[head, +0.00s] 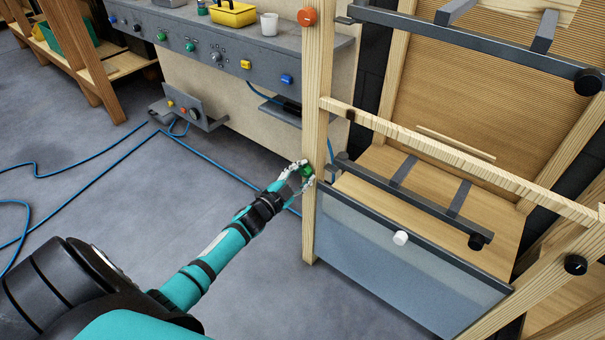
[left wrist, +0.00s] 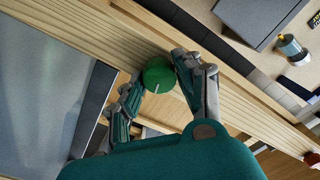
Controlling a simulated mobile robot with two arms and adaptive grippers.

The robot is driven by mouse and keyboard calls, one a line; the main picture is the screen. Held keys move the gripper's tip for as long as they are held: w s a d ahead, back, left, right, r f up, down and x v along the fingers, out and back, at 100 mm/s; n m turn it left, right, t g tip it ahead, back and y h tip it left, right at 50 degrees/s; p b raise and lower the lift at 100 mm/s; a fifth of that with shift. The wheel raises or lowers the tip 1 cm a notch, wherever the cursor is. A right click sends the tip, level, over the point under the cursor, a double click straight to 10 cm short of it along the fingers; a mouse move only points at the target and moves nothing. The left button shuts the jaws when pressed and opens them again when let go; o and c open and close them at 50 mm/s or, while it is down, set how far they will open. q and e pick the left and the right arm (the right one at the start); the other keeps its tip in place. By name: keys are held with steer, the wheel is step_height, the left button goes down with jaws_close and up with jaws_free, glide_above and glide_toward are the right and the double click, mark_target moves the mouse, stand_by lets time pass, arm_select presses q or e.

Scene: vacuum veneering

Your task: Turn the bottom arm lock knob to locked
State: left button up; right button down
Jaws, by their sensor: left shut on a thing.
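The bottom arm lock knob (head: 306,171) is a round green knob on the left wooden post, level with the lower dark arm. In the left wrist view the green knob (left wrist: 158,74) has a pale line on its face. My left gripper (head: 298,174) reaches it from the left in the head view. The fingers of my left gripper (left wrist: 154,88) are closed around the knob, one on each side, in the left wrist view. The fingers hide part of its rim. My right gripper is in neither view.
An orange knob (head: 307,17) sits higher on the same post. The lower arm (head: 400,205) and a grey-blue panel (head: 400,262) with a white knob (head: 401,238) lie to the right. A grey control panel (head: 200,62) stands behind. Blue hoses (head: 95,148) cross the open floor.

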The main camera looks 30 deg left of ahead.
arm_select(q)
steer(key=shift+m, duration=1.5)
steer(key=o, duration=1.1)
steer(key=shift+o, duration=0.2)
steer(key=shift+s, duration=0.1)
steer(key=shift+s+f, duration=0.1)
steer(key=shift+s, duration=0.2)
steer(key=s, duration=1.1)
steer(key=shift+s+a, duration=0.15)
steer(key=shift+a, duration=0.3)
